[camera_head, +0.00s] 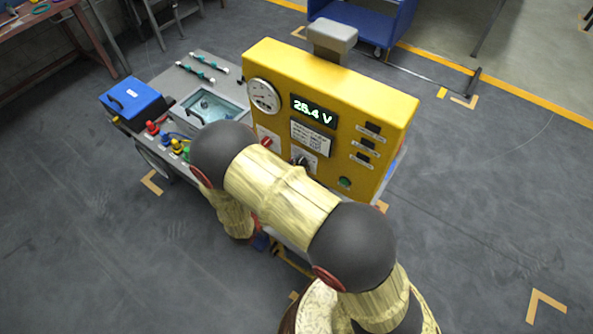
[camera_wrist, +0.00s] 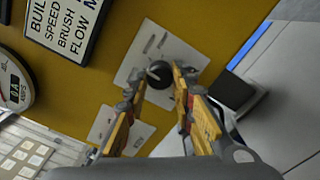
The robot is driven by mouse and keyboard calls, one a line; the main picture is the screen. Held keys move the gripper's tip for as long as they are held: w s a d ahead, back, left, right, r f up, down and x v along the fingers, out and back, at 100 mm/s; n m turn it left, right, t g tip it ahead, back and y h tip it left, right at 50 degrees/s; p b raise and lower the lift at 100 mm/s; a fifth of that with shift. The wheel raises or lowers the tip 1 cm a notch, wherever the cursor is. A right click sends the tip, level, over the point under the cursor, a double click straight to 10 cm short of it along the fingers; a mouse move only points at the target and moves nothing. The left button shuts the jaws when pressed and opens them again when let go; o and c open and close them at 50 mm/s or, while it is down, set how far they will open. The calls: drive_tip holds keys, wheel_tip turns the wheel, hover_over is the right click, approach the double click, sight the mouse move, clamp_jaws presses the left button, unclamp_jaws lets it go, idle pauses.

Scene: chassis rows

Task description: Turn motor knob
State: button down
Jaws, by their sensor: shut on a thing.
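In the wrist view, a black round knob (camera_wrist: 160,80) with a pale pointer sits on a light plate on the yellow face. My gripper (camera_wrist: 158,72) has a fingertip on each side of this knob and is shut on it. In the head view, my arm hides the gripper and the panel's lower part; a dark knob (camera_head: 301,161) shows just beyond the arm. The plate's lettering is too small to read.
A round gauge (camera_head: 263,96) and a green button (camera_head: 345,183) are on the panel. A blue box (camera_head: 132,102) and coloured knobs stand on the bench at left. A blue cart (camera_head: 365,22) stands behind. The floor at right is clear.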

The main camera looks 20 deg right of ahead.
drive_tip(key=m+b, duration=1.3)
drive_tip(key=b, duration=0.1)
drive_tip(key=shift+r, duration=0.1)
idle(0.5)
drive_tip(key=c, duration=1.5)
unclamp_jaws()
drive_tip(key=shift+a, duration=0.1)
drive_tip(key=v, duration=1.2)
